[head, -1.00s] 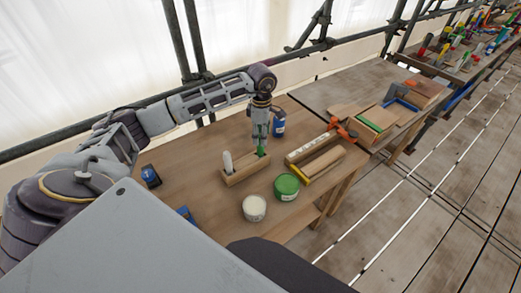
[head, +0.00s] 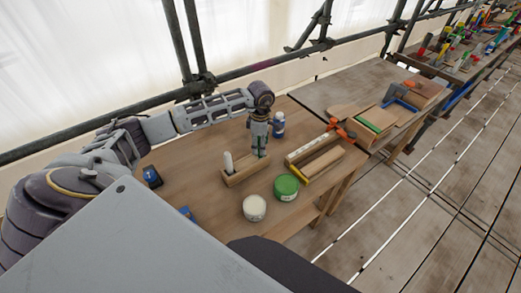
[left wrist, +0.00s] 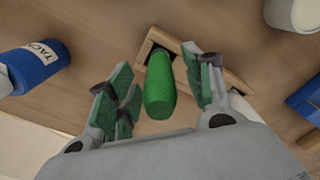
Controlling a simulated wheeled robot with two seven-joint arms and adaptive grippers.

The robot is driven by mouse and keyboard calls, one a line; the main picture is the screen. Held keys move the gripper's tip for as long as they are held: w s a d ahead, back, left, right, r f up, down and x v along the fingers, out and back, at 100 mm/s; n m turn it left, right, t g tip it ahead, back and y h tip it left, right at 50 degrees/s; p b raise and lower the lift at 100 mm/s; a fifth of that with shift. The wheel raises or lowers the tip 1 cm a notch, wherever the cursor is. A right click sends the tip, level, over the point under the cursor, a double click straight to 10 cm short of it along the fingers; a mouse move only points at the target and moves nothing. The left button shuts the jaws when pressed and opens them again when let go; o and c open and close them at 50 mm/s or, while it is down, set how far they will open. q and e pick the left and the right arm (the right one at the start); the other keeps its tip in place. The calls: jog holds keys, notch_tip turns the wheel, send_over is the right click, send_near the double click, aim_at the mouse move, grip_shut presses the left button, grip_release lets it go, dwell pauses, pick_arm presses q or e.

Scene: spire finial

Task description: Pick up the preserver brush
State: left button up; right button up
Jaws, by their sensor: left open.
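A green handle (left wrist: 160,88), which looks like that of a brush, stands in a small wooden holder (head: 247,178). The holder also shows in the left wrist view (left wrist: 163,38). I see no label naming the preserver brush. My left gripper (head: 259,153) is open above the holder's right end. In the left wrist view the green handle lies between the open green-padded fingers (left wrist: 162,92), with gaps on both sides. In the head view the gripper mostly hides this handle. A white handle (head: 228,162) stands at the holder's left end. My right gripper is not in view.
A blue tin (head: 278,126) stands just behind my gripper. A green-lidded tin (head: 286,187) and a white tin (head: 254,208) stand in front of the holder. A wooden tray with a roller-like piece (head: 322,163) lies to the right. Scaffold poles run behind.

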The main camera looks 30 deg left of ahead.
pick_arm(q)
jog(key=shift+f, duration=0.45)
grip_shut()
dwell(0.3)
